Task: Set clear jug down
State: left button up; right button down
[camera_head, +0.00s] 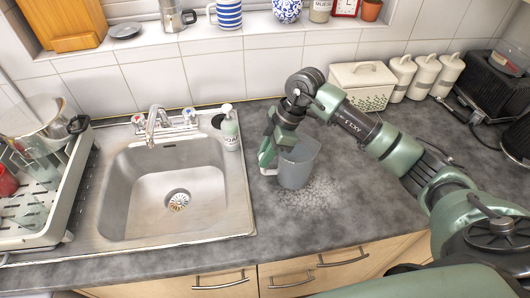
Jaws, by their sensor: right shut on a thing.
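The clear jug (296,170) is a grey, see-through jug on the dark worktop just right of the sink. It looks upright, with its base at or very close to the worktop; I cannot tell if it touches. My right gripper (268,152) is shut on the jug at its left side, by the handle. The gripper hides part of the jug's rim and handle. My left gripper is not in view.
White foam (312,194) lies on the worktop around the jug's base. The steel sink (150,215) is empty at left, with a soap bottle (230,130) at its corner. A cream bread bin (362,85) stands behind. The worktop's front right is clear.

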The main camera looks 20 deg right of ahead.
jog(key=c, duration=1.8)
grip_release()
jog(key=shift+f, duration=0.1)
jog(key=o, duration=0.4)
jog(key=shift+r, duration=0.2)
jog(key=shift+d+r, duration=0.15)
jog(key=shift+r, duration=0.05)
jog(key=b+v, duration=0.3)
jog(key=v, duration=0.8)
jog(key=shift+r, duration=0.2)
jog(key=shift+s+d, duration=0.1)
jog(key=shift+s, duration=0.05)
